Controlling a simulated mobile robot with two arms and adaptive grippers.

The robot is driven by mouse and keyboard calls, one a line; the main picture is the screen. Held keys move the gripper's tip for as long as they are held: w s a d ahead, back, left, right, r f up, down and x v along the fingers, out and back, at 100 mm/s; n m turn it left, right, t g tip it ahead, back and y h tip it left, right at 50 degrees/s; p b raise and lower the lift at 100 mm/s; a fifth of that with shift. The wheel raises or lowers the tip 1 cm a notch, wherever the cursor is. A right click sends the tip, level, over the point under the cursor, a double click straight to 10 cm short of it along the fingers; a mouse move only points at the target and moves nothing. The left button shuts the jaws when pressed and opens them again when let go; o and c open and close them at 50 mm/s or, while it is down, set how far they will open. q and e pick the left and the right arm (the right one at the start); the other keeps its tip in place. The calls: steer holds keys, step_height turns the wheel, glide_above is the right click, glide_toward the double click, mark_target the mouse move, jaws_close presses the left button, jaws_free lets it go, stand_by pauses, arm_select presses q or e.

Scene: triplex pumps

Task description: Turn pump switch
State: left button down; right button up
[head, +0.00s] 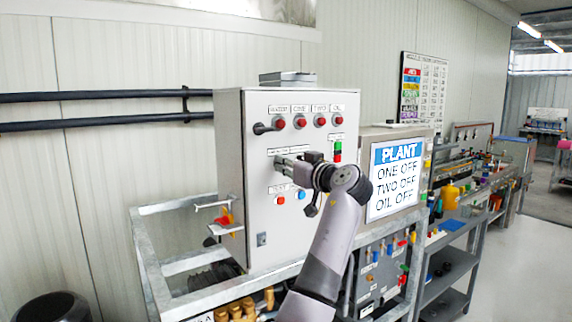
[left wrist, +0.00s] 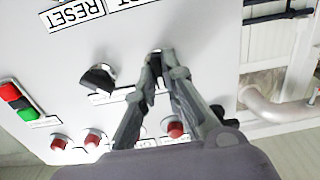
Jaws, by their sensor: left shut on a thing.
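The grey control panel (head: 258,215) stands upright on a metal bench frame. My left gripper (head: 283,163) reaches its front face from the right, at the middle row of switches. In the left wrist view, my left gripper (left wrist: 157,62) is shut with its fingertips against the panel, around a small dark switch knob (left wrist: 154,72) mostly hidden between the fingers. A second black switch knob (left wrist: 97,79) sits beside it, apart from the fingers. The display (head: 397,179) reads PLANT, ONE OFF, TWO OFF, OIL OFF. My right gripper is not in view.
Several red lamps (head: 300,122) line the panel's top, with a black handle (head: 266,128) at their left. A green and red button pair (head: 338,150) is at the right. Shelves (head: 445,270) stand at right beside clear floor.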

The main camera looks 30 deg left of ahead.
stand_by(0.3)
arm_select(q)
steer(key=c, duration=1.7)
jaws_free()
steer(key=v, duration=1.2)
steer(key=shift+f, duration=0.15)
